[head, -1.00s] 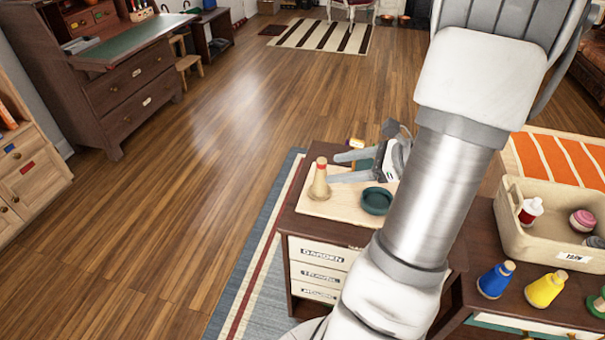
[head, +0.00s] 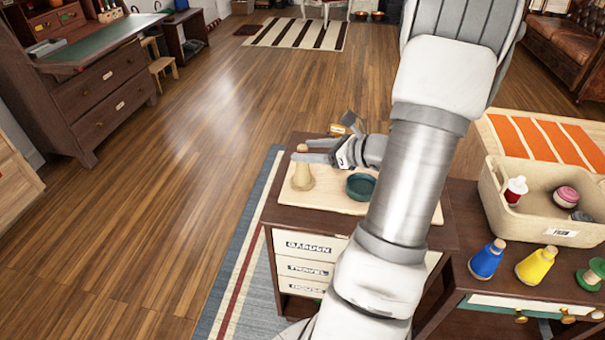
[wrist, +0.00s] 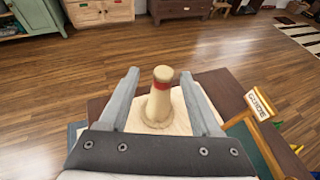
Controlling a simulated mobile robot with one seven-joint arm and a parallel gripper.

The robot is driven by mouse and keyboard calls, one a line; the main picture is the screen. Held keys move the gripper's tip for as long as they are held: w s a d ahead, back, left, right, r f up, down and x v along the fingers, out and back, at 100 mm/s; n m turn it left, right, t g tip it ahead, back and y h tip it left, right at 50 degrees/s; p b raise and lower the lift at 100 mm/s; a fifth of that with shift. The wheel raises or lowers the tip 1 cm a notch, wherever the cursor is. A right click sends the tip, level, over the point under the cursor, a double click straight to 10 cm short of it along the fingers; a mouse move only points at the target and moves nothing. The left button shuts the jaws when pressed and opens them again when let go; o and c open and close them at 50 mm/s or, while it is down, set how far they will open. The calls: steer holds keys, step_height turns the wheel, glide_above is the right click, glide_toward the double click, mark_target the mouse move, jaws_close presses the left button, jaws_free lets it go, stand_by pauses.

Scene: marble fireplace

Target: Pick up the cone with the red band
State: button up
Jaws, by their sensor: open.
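The cone with the red band (wrist: 158,100) is cream coloured and stands upright on a pale wooden board. In the wrist view it is between the two spread fingers of my gripper (wrist: 160,92), with a gap on each side. In the head view the cone (head: 303,175) stands at the left end of the board (head: 335,197). There my gripper (head: 312,152) reaches in from the right, its fingers at the cone's upper part. The red band is hard to make out in the head view but clear in the wrist view. My gripper is open and empty.
A teal dish (head: 361,186) sits on the board just right of the cone. A small labelled block (wrist: 257,105) is behind. At right stand a beige bin (head: 548,226), a blue cone (head: 487,260) and a yellow cone (head: 536,266).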

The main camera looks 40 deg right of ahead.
steer(key=shift+d+b+x, duration=0.1)
steer(key=shift+b+x, duration=0.35)
steer(key=shift+x, duration=0.9)
steer(key=shift+d+b+x, duration=0.15)
steer(key=shift+b+x, duration=0.3)
steer(key=shift+x, duration=0.95)
steer(key=shift+r, duration=0.1)
jaws_close()
